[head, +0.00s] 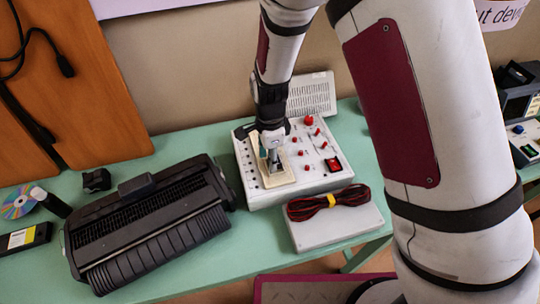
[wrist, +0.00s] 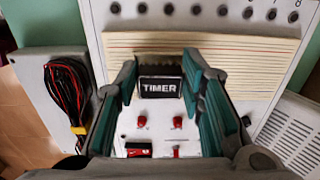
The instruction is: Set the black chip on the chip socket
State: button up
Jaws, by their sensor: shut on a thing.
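My gripper (head: 273,159) points down over the front-left part of the white panel box in the head view. In the wrist view my gripper (wrist: 161,75) is shut on the black chip (wrist: 161,86), which bears the white word TIMER, between its green-grey fingers. The chip is not clear in the head view.
The white panel box (head: 320,178) carries red knobs and a red switch. A grey box (head: 345,225) with a coiled red-black cable (head: 310,207) stands in front. A large black ribbed device (head: 150,225) is at the left. A printed sheet (head: 312,93) stands behind.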

jog(key=shift+f, duration=0.6)
jog(key=o, duration=0.8)
jog(key=shift+r+p, duration=2.3)
jog(key=shift+r, duration=3.2)
